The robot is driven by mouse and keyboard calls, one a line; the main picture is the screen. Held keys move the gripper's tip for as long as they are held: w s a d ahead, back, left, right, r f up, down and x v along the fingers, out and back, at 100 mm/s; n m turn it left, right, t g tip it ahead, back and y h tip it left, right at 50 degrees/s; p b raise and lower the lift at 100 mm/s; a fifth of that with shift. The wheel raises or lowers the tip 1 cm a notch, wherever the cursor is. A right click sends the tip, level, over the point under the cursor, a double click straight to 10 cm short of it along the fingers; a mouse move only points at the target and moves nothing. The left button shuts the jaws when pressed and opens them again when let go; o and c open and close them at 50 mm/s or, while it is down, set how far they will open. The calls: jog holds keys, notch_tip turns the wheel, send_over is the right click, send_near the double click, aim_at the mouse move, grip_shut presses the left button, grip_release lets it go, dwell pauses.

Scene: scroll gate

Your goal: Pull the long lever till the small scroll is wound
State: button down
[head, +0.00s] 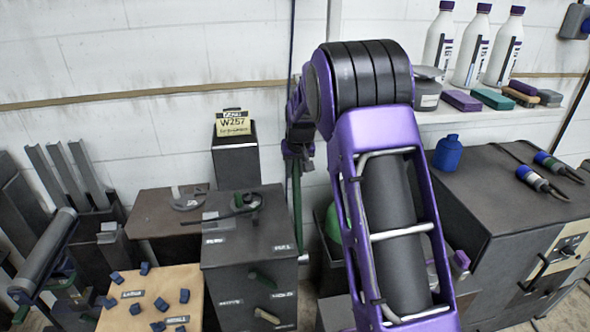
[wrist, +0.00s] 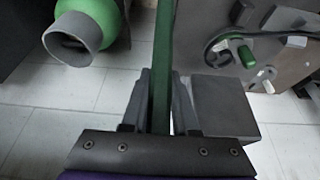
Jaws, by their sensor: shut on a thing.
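The long lever is a green bar (wrist: 164,45) that runs up the middle of the wrist view. My gripper (wrist: 161,76) is shut on it, with one dark finger on each side. In the head view the lever (head: 297,212) hangs as a thin green upright below my gripper (head: 298,150), behind the dark cabinet's right edge. My purple arm covers much of the middle there. I cannot clearly make out the small scroll in either view. A dark roller (head: 42,252) stands tilted at the far left of the head view.
A dark cabinet (head: 250,262) with a crank on top stands left of the lever. A green and grey funnel-shaped thing (wrist: 85,32) is close on the lever's left in the wrist view. A wooden board (head: 150,300) holds several blue blocks. Pale floor tiles show below.

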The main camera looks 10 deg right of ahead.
jog(key=shift+s+f, duration=0.1)
jog(key=c, duration=0.7)
grip_release()
jog(key=v, duration=1.7)
jog(key=shift+r, duration=0.25)
